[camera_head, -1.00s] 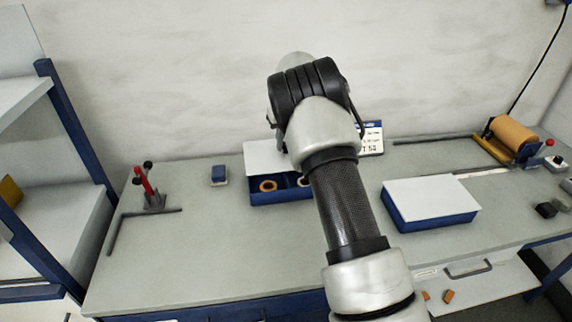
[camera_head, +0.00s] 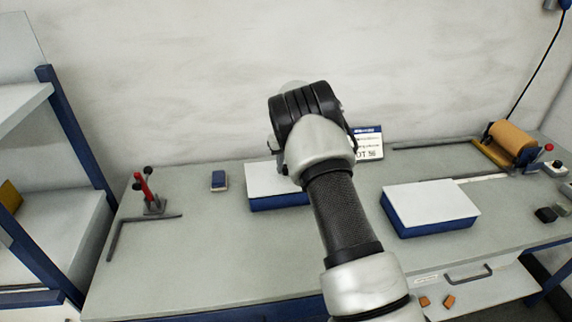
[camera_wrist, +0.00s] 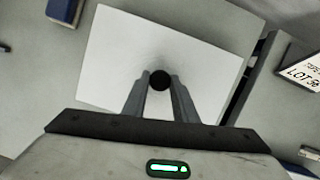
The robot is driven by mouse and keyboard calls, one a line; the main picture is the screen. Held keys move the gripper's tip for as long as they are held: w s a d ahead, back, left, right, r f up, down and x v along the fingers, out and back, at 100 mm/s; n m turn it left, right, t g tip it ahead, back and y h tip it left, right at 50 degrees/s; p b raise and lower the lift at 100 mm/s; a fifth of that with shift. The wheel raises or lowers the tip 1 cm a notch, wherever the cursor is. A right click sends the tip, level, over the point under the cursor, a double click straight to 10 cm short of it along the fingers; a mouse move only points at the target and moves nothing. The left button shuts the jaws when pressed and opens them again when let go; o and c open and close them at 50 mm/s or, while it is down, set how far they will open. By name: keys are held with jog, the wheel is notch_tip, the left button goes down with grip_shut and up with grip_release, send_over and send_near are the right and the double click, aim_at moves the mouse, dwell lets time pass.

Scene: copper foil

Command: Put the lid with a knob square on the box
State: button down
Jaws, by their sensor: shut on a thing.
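The lid is a flat white plate that shows in the head view (camera_head: 268,178) and in the wrist view (camera_wrist: 120,50). Its round black knob (camera_wrist: 160,80) is between the fingertips of my gripper (camera_wrist: 160,88), which is shut on it. In the head view the lid lies over the blue box (camera_head: 278,202), covering its opening, with the box's front wall showing below. My arm hides the right part of box and lid. I cannot tell whether the lid is fully seated or exactly square.
A second blue box with a white top (camera_head: 430,203) stands to the right. A small blue block (camera_head: 219,180) and a red-handled clamp (camera_head: 147,190) are at the left. A lot sign (camera_head: 369,143) stands behind the arm.

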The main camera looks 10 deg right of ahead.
jog(key=shift+f, duration=0.25)
jog(key=c, duration=1.4)
grip_release()
jog(key=shift+c, duration=0.2)
